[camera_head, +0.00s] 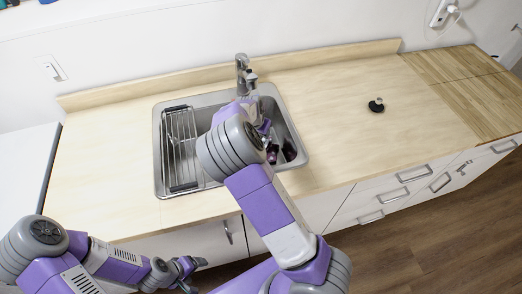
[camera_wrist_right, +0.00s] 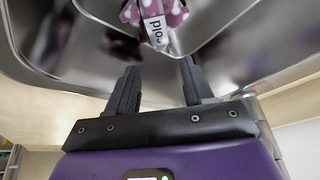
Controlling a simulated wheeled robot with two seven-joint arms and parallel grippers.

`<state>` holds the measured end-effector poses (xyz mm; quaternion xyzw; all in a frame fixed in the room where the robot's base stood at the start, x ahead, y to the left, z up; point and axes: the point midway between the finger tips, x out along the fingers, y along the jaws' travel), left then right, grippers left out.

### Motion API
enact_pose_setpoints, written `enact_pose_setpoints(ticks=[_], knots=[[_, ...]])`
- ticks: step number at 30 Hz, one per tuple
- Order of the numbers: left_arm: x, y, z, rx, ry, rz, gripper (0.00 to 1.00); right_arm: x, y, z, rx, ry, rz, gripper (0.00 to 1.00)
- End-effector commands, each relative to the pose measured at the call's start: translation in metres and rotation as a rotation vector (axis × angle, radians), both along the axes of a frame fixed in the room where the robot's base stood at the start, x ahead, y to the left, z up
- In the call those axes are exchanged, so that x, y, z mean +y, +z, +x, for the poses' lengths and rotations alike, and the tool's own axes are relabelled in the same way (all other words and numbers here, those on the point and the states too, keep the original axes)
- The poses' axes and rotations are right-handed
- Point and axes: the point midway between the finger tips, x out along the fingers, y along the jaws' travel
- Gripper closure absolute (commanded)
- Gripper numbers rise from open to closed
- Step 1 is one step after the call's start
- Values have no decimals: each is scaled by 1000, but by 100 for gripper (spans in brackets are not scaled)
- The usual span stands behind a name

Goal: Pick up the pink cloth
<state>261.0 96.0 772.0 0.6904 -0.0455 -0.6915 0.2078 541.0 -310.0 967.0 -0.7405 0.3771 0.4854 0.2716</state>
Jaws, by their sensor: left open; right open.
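The pink cloth (camera_wrist_right: 174,14), dark pink with pale dots and a white printed label, lies in the metal sink. It shows at the top of the right wrist view, beyond the fingertips, cut off by the frame edge. My right gripper (camera_wrist_right: 160,80) is open and empty, with its two dark fingers apart and not touching the cloth. In the head view my right arm reaches over the sink and hides much of its basin. My left gripper (camera_head: 188,270) is open and empty, low in front of the counter's front edge.
The sink (camera_head: 160,150) has a wire rack (camera_head: 181,150) on its left side and a faucet (camera_head: 243,72) behind. Small dark purplish things (camera_head: 289,150) show inside the basin. A black object (camera_head: 376,105) stands on the right counter, which is otherwise clear.

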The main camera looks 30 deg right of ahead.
Motion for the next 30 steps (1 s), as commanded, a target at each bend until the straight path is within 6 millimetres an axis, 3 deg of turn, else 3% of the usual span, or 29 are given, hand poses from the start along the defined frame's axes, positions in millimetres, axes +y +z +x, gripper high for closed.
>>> enact_pose_setpoints(ticks=[1, 12, 20, 30], knots=[[0, -12, 0, 1, 1, 0, 24, 0, -12, 0, -1, 0, 1, 49], [0, -66, 0, -1, 1, 0, 24, 0, -66, 0, -1, 0, 1, 49], [0, -78, 0, -1, 0, 0, 24, -4, -84, 3, 0, 0, -1, 49], [0, -92, 0, -1, 0, 0, 24, -23, -123, 15, 1, -2, -2, 49]])
